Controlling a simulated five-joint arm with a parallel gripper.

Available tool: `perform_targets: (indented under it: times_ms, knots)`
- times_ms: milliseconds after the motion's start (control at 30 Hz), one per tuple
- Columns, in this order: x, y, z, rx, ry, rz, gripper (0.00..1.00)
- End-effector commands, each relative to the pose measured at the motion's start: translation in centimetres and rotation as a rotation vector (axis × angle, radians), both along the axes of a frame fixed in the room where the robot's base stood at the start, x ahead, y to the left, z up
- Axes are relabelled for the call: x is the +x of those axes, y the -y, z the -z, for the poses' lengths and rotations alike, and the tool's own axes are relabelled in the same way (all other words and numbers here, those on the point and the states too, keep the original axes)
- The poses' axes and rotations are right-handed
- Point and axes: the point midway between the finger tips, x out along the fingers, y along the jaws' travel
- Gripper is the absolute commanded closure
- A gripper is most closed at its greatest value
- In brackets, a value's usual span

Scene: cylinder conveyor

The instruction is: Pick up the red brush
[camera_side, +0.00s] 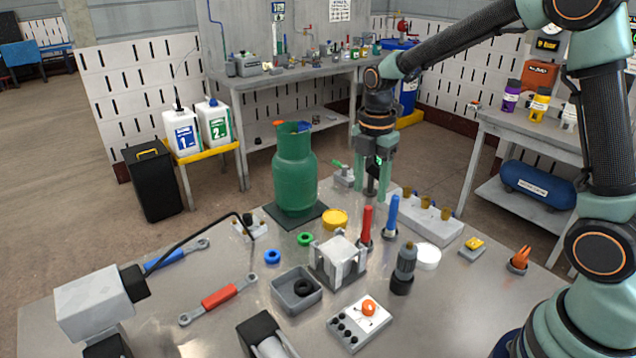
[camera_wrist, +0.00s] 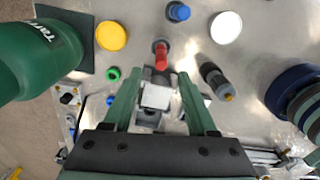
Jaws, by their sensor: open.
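The red brush (camera_side: 366,222) stands upright in a small dark holder on the metal table, just left of a similar blue brush (camera_side: 391,212). In the wrist view the red brush (camera_wrist: 161,58) appears just beyond the fingertips, roughly centred between them. My gripper (camera_side: 376,180) hangs over the back part of the table, appearing above and behind the red brush in the side view. In the wrist view my gripper (camera_wrist: 159,78) has its two green fingers spread apart. Nothing is held between them.
A green gas cylinder (camera_side: 294,170) stands on a dark plate left of my gripper. A grey fixture with a white block (camera_side: 339,252) sits left of the brush. A dark bottle (camera_side: 404,265) and a white disc (camera_side: 428,257) are to its right. A yellow lid (camera_side: 335,219) lies nearby.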

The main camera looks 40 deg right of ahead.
Motion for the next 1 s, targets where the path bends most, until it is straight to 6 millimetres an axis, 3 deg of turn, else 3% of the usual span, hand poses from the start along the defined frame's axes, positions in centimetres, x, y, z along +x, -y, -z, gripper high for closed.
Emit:
perform_targets:
  times_ms: [100,367,700,1000]
  knots:
    - [-0.1,0.0,2.0,0.0,-0.005,0.001,0.42]
    - [-0.1,0.0,3.9,0.0,-0.002,0.002,0.42]
    - [-0.2,0.0,8.1,0.0,-0.002,0.003,0.42]
    - [-0.2,0.0,8.5,0.0,0.001,0.003,0.42]
